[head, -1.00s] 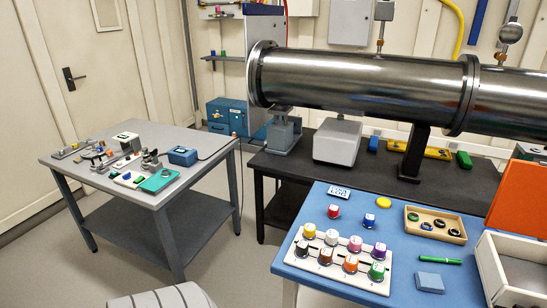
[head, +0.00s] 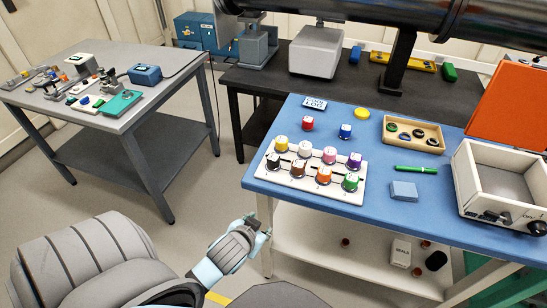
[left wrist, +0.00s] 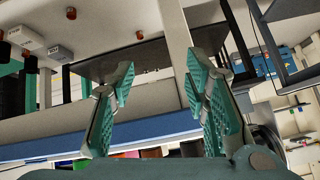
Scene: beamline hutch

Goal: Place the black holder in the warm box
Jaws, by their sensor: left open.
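The black holder (head: 273,160) stands in the front left place of a white rack (head: 266,174) on the blue table, among holders with yellow, white, pink, purple, orange and green tops. The warm box (head: 467,185) is a white box with a dark knob on its front, at the right of the table. Its orange lid (head: 508,108) stands raised and its inside looks empty. My left gripper (head: 259,230) is low, below and in front of the table's front left corner. In the left wrist view its fingers (left wrist: 160,78) are apart with nothing between them. My right gripper is not in view.
Behind the rack are a red-topped holder (head: 307,123), a blue-topped holder (head: 345,131) and a yellow disc (head: 361,113). A wooden tray (head: 395,141) holds several rings. A green pen (head: 416,169) and a blue block (head: 404,190) lie left of the box. A grey table (head: 160,75) stands at left.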

